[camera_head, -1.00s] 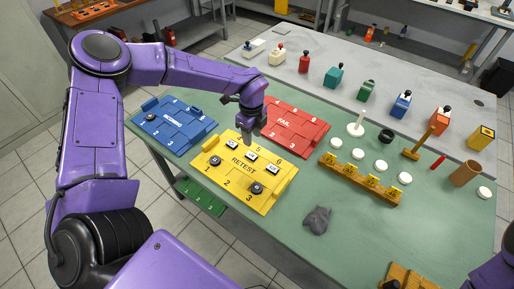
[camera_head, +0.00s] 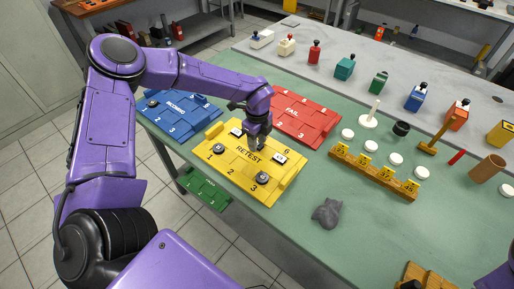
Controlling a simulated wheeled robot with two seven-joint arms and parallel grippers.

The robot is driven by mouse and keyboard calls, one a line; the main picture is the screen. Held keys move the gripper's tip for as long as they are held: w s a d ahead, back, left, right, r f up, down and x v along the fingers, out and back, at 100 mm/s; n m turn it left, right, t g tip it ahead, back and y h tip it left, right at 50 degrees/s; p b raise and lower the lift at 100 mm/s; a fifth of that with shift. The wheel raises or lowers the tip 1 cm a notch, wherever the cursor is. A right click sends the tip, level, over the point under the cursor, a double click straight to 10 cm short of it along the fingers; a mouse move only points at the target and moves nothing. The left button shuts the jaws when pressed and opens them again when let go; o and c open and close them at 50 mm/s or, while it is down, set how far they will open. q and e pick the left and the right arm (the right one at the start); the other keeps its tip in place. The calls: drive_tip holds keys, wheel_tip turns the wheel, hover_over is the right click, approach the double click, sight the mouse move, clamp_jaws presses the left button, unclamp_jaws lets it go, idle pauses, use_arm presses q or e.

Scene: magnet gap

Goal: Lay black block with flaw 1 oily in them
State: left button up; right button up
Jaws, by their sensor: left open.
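The yellow RETEST board (camera_head: 237,187) lies on the green table with numbered places. A dark round-topped piece (camera_head: 220,149) sits near number 1 and another dark piece (camera_head: 262,178) near number 3. White-topped pieces sit at the back left (camera_head: 237,132) and on the right (camera_head: 280,158). I cannot read any flaw marks on them. My left gripper (camera_head: 257,146) is open, pointing down low over the back middle of this board, and hides the piece there. I cannot tell if it touches that piece. My right gripper is out of view.
The blue board (camera_head: 190,124) is left, the red FAIL board (camera_head: 305,125) behind. A green board (camera_head: 205,188) sits lower, by the table's front edge. A wooden rack (camera_head: 375,175), white discs and a grey lump (camera_head: 327,213) stand right.

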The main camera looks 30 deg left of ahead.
use_arm(q)
drive_tip(key=shift+r, duration=0.1)
clamp_jaws()
drive_tip(key=shift+r+p, duration=1.8)
drive_tip(key=shift+r, duration=0.75)
